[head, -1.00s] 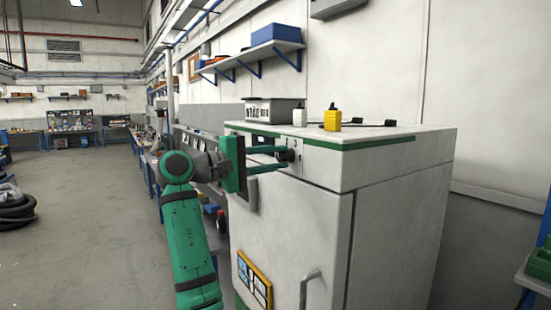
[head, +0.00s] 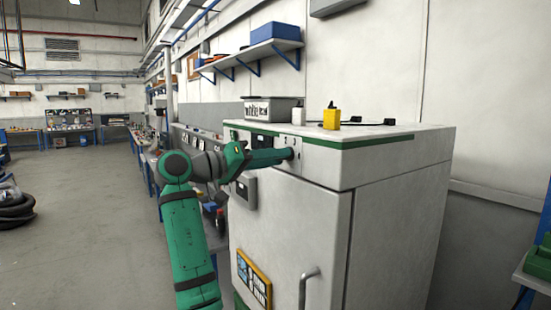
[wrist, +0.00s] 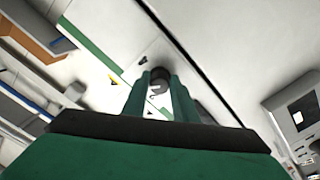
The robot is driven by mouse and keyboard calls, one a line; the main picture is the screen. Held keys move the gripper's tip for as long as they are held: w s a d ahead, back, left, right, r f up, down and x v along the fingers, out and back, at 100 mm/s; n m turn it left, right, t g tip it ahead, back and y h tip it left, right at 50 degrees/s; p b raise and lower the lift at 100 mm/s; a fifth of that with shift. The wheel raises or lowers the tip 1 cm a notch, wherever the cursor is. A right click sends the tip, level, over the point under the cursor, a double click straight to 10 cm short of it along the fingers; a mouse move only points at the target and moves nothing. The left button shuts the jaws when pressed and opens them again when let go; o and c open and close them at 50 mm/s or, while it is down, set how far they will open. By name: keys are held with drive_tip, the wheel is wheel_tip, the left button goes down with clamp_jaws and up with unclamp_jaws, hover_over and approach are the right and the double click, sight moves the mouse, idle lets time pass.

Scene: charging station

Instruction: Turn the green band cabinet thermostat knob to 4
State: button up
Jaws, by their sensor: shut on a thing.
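The cabinet (head: 290,215) is a white box with a green band (head: 350,145) along its top front edge. My gripper (head: 290,153) is at the control strip under that band, its green fingers reaching to the knob. In the wrist view my gripper (wrist: 160,82) has its two fingers on either side of the dark round knob (wrist: 159,78), shut on it. The fingers hide much of the knob in the head view, and I cannot read its setting.
A grey labelled bin (head: 272,110), a white bottle (head: 298,116) and a yellow bottle (head: 331,118) stand on the cabinet top. The door handle (head: 308,285) sticks out below. Open floor (head: 90,220) lies to the left.

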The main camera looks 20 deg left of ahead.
drive_tip(key=m, duration=1)
drive_tip(key=shift+w+a, duration=0.15)
drive_tip(key=shift+a, duration=0.05)
drive_tip(key=shift+a+m, duration=0.1)
drive_tip(key=shift+m, duration=0.3)
drive_tip(key=o, duration=1)
drive_tip(key=shift+o, duration=0.2)
